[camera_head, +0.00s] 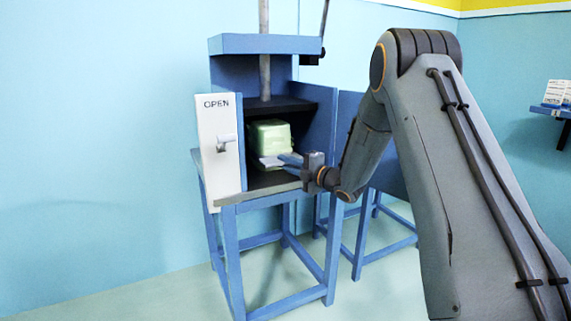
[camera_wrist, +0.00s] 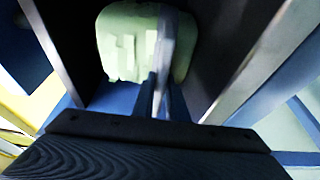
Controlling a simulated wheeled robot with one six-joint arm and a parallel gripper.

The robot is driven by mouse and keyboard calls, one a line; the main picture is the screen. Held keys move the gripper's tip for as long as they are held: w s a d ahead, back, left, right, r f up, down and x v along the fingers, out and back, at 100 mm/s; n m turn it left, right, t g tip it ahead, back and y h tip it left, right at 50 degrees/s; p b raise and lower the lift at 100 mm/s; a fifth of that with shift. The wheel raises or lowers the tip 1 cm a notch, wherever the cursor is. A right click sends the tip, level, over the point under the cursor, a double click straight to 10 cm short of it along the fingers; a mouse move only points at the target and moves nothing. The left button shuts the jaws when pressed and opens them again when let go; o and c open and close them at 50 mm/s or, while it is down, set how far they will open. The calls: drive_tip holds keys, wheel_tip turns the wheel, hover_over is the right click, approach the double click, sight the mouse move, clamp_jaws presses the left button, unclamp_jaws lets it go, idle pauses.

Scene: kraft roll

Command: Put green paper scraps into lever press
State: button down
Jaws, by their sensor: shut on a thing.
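The lever press (camera_head: 264,45) is a blue frame on legs with an open chamber and a vertical screw rod at its top. Its white door (camera_head: 214,170), marked OPEN, stands open at the left. A light green block of paper scraps (camera_head: 269,136) sits inside the chamber, beneath the dark plate (camera_head: 280,106). The green scraps also show in the wrist view (camera_wrist: 125,45), beyond the fingers. My gripper (camera_head: 283,160) reaches into the chamber from the right, at the front lower part of the green block.
The chamber's blue side wall (camera_head: 322,125) stands close to my gripper. A second blue stand (camera_head: 385,178) is behind, to the right. A blue wall shelf (camera_head: 552,112) with small white boxes (camera_head: 558,92) is at the far right. The floor at the left is clear.

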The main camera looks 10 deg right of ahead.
drive_tip(key=c, duration=1.7)
unclamp_jaws()
